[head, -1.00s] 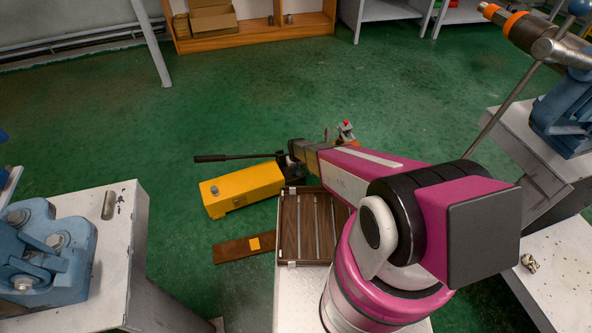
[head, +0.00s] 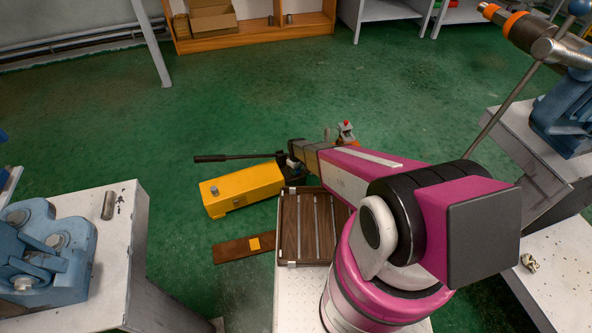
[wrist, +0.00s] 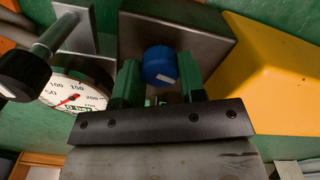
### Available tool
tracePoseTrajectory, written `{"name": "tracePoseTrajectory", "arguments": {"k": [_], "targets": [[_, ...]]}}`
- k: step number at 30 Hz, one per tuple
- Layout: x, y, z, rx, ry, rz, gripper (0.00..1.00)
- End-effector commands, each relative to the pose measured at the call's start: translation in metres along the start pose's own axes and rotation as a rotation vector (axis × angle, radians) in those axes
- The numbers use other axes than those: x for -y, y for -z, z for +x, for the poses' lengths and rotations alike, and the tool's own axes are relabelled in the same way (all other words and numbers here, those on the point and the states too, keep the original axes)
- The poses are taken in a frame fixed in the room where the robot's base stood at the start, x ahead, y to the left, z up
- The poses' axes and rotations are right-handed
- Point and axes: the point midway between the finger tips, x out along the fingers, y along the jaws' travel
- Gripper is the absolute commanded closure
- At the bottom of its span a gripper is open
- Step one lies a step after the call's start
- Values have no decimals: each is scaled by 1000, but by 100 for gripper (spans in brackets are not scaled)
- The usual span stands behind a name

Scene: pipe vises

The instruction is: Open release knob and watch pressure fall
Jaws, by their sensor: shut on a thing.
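A blue round knob (wrist: 160,66) with a pale mark sits at the pump's dark metal block (wrist: 188,38) in the wrist view. My gripper (wrist: 160,84) has its green fingers on either side of the knob and is shut on it. A white pressure gauge (wrist: 86,82) is left of the gripper, partly hidden by it and by a black knob (wrist: 22,76). Its red needle seems to point low, near or below the 50 mark. In the head view, my gripper end (head: 297,158) is at the far end of the yellow pump (head: 243,190); the blue knob is hidden there.
The black pump lever (head: 225,158) sticks out left over the green floor. A slatted brown tray (head: 289,225) and a brown board (head: 232,250) lie near the pump. Blue vises on benches stand left (head: 45,250) and right (head: 565,110). Floor beyond the pump is clear.

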Motion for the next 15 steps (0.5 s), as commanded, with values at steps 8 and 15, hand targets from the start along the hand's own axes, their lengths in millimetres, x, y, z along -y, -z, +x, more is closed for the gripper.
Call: {"name": "tracePoseTrajectory", "arguments": {"k": [8,15], "targets": [[0,0,-1,0,0,0,86],[0,0,0,0,0,1,37]]}}
